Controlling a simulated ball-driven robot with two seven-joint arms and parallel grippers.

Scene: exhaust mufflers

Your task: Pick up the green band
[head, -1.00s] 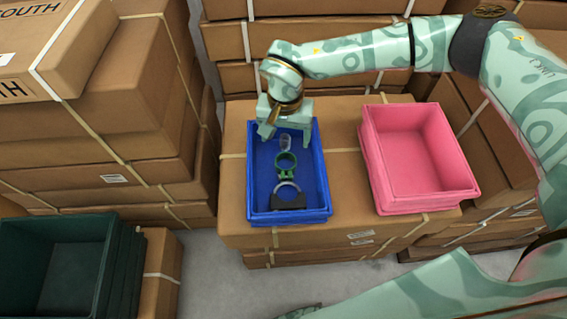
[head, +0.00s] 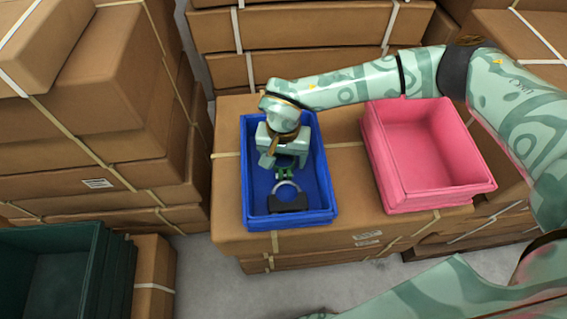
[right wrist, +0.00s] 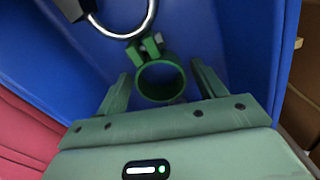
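The green band (head: 284,174) is a small ring with clamp lugs, lying in the blue bin (head: 283,220). My right gripper (head: 285,164) is down inside the bin over the band and partly hides it in the head view. In the right wrist view the band (right wrist: 150,50) shows between the two fingers of my right gripper (right wrist: 163,82). The fingers are apart, one on each side of the ring, with visible gaps to it. My left gripper is not in view.
A silver ring clamp with a black base (head: 288,204) lies in the bin just in front of the band. A pink bin (head: 440,198) stands to the right on the same carton (head: 350,180). A dark green crate (head: 50,235) is at lower left. Stacked cartons surround the area.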

